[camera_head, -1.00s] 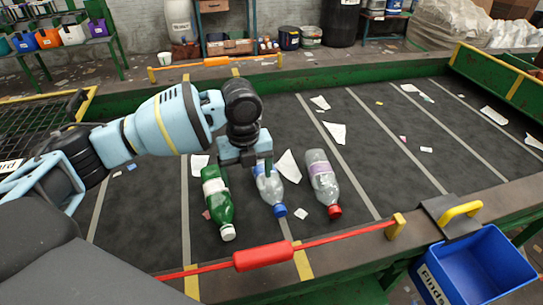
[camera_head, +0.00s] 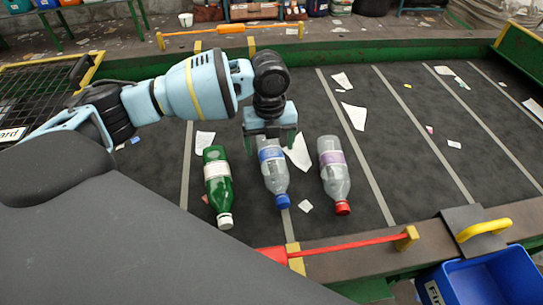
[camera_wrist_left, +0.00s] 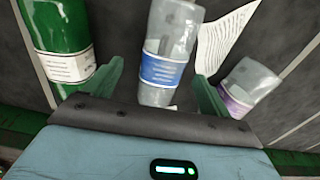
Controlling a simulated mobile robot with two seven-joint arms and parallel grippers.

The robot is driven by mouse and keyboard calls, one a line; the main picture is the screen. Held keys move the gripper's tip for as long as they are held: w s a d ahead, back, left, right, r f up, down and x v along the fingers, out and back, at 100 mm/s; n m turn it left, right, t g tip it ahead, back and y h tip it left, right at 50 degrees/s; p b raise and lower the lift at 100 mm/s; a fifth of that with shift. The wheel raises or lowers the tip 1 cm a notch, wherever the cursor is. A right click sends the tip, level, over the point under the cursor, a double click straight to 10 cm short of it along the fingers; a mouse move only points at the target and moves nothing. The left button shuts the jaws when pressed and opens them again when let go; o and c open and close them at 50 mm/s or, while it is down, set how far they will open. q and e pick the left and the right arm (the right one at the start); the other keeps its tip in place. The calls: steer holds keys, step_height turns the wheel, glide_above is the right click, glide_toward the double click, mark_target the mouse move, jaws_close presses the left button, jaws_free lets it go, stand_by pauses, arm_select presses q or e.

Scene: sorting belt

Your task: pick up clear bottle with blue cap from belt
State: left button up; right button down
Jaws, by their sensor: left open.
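The clear bottle with a blue cap (camera_head: 274,176) lies on the dark belt, its cap toward the near edge and a blue label around its middle. My left gripper (camera_head: 271,148) is over its far part. In the left wrist view the clear bottle (camera_wrist_left: 165,70) lies between the two green fingers of the left gripper (camera_wrist_left: 155,85), which stand open with a gap on each side. Whether the fingers reach down to the bottle's sides is hard to tell. My right gripper is not in view.
A green bottle with a white cap (camera_head: 217,182) lies close on the left, and a clear bottle with a red cap (camera_head: 334,176) on the right. Paper scraps (camera_head: 354,115) are scattered about. A blue bin (camera_head: 485,275) hangs at the near right. A red cord (camera_head: 350,246) runs along the near rail.

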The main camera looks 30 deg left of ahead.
mark_target(271, 150)
arm_select(q)
steer(key=shift+w+f, duration=0.15)
steer(key=shift+f, duration=1.15)
steer(key=shift+w+f, duration=0.15)
steer(key=shift+f, duration=1.1)
steer(key=c, duration=1)
